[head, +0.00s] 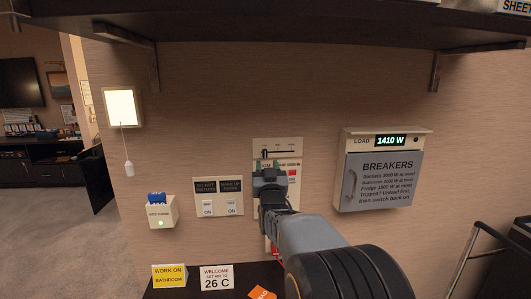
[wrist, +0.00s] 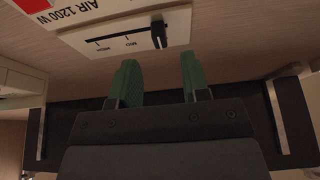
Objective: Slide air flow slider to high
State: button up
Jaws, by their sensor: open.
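The air flow slider is on a pale wall panel (head: 291,146). Its dark knob (head: 264,153) stands at the left end of a horizontal track, and the track runs right. In the wrist view, turned upside down, the knob (wrist: 159,34) is at the right end, and the scale label that seems to read HIGH is at the left. My gripper (head: 270,163) is in front of the panel, just below the slider. In the wrist view my gripper (wrist: 159,66) is open and empty. The knob lies beyond the green fingertips, in line with the gap between them, apparently untouched.
Two labelled switches (head: 218,207) and a card holder (head: 161,212) are left of the panel. A breaker box (head: 382,178) is at right. A dark shelf (head: 290,25) hangs above. Signs stand on a dark counter (head: 245,276) below. The wall beside the slider is clear.

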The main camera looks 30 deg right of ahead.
aim_at(265, 155)
jog(key=shift+p+x, duration=0.7)
jog(key=shift+x, duration=1.7)
grip_shut()
